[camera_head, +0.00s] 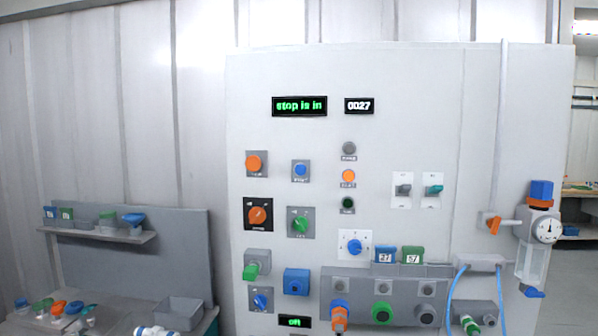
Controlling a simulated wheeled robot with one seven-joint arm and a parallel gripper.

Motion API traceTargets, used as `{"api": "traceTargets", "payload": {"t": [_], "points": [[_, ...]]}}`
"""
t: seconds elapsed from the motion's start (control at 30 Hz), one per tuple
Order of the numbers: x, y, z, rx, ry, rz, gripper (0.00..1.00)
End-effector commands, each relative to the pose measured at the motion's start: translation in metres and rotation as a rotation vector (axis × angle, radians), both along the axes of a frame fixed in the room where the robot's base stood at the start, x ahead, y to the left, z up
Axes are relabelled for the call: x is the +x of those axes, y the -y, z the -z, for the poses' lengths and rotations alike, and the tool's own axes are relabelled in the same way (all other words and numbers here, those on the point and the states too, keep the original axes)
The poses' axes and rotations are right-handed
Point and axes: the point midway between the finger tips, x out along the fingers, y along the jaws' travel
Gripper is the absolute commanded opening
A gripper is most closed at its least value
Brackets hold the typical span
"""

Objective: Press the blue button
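A round blue button (300,170) sits on a small grey square plate on the upper left part of the pale control panel (420,90). A label under it is too small to read. Nothing covers the button, and I cannot tell whether it is pushed in. My gripper is not in view.
An orange button (254,163) is to its left and a green knob (299,224) below. Other blue parts are a dial (354,246), a box (296,281) and a lower knob (261,299). A green display (299,106) reads "stop is in". A grey bin (180,313) stands lower left.

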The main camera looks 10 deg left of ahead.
Motion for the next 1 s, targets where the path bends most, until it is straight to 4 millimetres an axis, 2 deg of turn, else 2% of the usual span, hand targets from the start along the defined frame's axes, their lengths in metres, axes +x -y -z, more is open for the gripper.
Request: {"api": "traceTargets", "payload": {"t": [0.03,0.1,1.0], "points": [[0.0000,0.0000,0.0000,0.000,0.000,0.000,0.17],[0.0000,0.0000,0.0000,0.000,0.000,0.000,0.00],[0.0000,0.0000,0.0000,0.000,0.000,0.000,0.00]]}}
